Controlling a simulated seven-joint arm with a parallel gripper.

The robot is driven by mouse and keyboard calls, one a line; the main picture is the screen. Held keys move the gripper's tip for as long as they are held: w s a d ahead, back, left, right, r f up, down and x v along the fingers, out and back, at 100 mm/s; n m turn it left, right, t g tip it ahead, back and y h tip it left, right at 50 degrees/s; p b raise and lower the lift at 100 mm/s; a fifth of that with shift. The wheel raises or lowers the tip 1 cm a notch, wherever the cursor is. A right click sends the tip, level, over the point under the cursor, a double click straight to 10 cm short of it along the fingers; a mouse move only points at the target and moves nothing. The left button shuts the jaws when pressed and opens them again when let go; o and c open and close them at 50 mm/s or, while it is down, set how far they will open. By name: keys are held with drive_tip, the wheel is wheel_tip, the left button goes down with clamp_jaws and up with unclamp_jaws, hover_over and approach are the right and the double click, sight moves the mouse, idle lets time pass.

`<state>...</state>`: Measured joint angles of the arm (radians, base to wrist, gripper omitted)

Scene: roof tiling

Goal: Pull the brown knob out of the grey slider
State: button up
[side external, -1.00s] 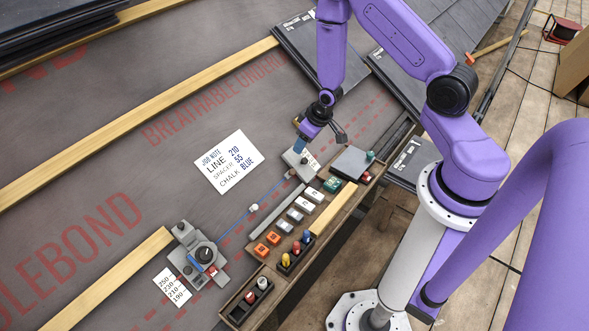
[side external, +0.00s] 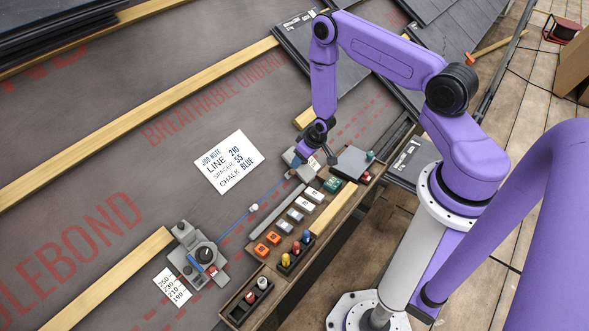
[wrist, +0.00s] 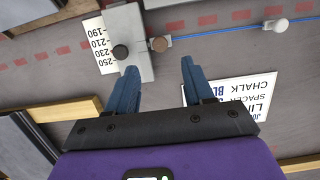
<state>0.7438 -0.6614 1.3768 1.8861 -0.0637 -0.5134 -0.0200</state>
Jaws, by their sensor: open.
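The grey slider (wrist: 128,45) lies on the dark roof underlay in the wrist view, partly over a white number card. The brown knob (wrist: 159,44) sits at its right side, where a blue line meets it. A dark round knob (wrist: 120,52) is on the slider's face. My gripper (wrist: 159,67) is open and empty, its two blue fingers apart just short of the brown knob in the picture. In the side view the slider (side external: 291,158) is partly hidden by my gripper (side external: 301,163), and I cannot make out the brown knob clearly there.
The blue line runs to a second grey fixture (side external: 187,253), passing a white bead (side external: 253,207). A job note card (side external: 227,162) lies left of my gripper. A wooden tray (side external: 338,214) with several coloured blocks and pegs is close by. Open underlay lies to the left.

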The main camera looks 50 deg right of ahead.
sight(293, 171)
drive_tip(key=shift+x, duration=4.1)
drive_tip(key=shift+a, duration=0.1)
clamp_jaws()
